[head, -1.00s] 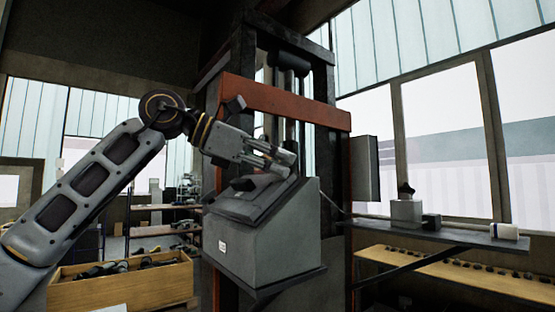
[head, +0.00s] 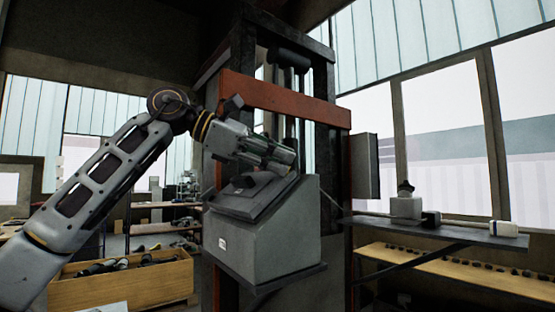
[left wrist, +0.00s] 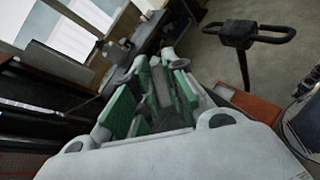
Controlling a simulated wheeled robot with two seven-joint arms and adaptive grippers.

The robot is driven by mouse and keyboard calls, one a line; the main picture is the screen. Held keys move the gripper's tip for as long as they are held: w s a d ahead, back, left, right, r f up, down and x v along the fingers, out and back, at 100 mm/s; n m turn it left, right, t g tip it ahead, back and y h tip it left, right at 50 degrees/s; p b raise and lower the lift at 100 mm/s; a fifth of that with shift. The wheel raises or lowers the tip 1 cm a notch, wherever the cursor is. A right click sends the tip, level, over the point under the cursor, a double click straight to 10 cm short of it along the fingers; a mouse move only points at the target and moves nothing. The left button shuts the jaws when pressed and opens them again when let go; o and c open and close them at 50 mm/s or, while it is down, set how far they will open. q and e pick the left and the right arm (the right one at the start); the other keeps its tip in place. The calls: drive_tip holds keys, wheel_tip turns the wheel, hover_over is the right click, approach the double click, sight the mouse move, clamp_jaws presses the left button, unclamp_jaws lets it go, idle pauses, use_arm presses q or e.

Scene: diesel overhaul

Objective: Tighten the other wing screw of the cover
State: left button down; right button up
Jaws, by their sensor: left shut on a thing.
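A grey box (head: 275,235) with a sloped front stands on a dark shelf in front of the press. Its dark cover (head: 235,203) lies on the slope. My left gripper (head: 288,162) is at the upper right edge of the cover, its fingers close together. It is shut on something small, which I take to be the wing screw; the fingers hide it. In the left wrist view the green-sided fingers (left wrist: 160,88) reach away from me, and what they hold cannot be made out. My right gripper is in neither view.
The press's orange crossbeam (head: 285,103) and dark uprights stand close behind the gripper. A wooden crate (head: 120,283) of parts is at lower left. A narrow shelf (head: 450,234) with small items juts out at right. A black T-shaped handle (left wrist: 245,35) shows in the wrist view.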

use_arm(q)
drive_tip(key=shift+m+g, duration=0.6)
drive_tip(key=shift+m, duration=0.4)
drive_tip(key=shift+m, duration=0.4)
drive_tip(key=shift+m+g+y, duration=1)
drive_tip(key=shift+m+g, duration=0.2)
drive_tip(key=shift+m, duration=0.8)
drive_tip(key=c, duration=1.3)
unclamp_jaws()
drive_tip(key=shift+r, duration=0.1)
drive_tip(key=shift+s+a+r, duration=0.25)
drive_tip(key=shift+a+r, duration=0.1)
drive_tip(key=shift+r, duration=0.2)
drive_tip(key=shift+s+a+r, duration=0.25)
drive_tip(key=shift+a+r, duration=0.1)
drive_tip(key=shift+r, duration=0.25)
drive_tip(key=shift+s+a+r, duration=0.25)
drive_tip(key=shift+a+r, duration=0.1)
drive_tip(key=shift+r, duration=0.2)
